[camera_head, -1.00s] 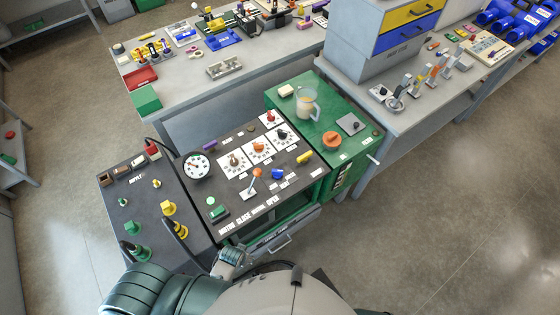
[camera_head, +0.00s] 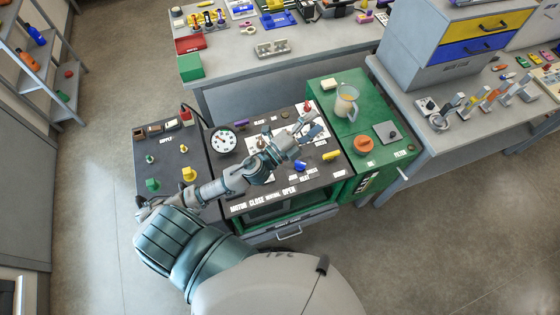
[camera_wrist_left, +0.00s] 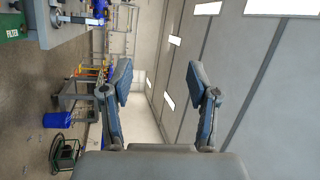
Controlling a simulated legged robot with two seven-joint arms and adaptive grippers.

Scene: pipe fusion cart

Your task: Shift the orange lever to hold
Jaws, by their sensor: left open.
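The dark control panel (camera_head: 240,209) of the cart has a row lettered MOTOR, CLOSE, a small middle word and OPEN along its front edge. The orange-tipped lever is hidden behind my left arm in the head view, so its position cannot be told. I cannot read a "hold" mark. My left gripper (camera_head: 314,130) is over the back right part of the panel, above the white dial plates, with its blue-padded fingers apart. In the left wrist view the gripper (camera_wrist_left: 160,83) is open and empty, facing the room. My right gripper is not in view.
A round gauge (camera_head: 223,141), a yellow knob (camera_head: 332,156) and a blue knob (camera_head: 300,166) stand on the panel. On the green top at right are a clear jug (camera_head: 347,102) and an orange round knob (camera_head: 363,144). Grey benches (camera_head: 225,95) stand behind.

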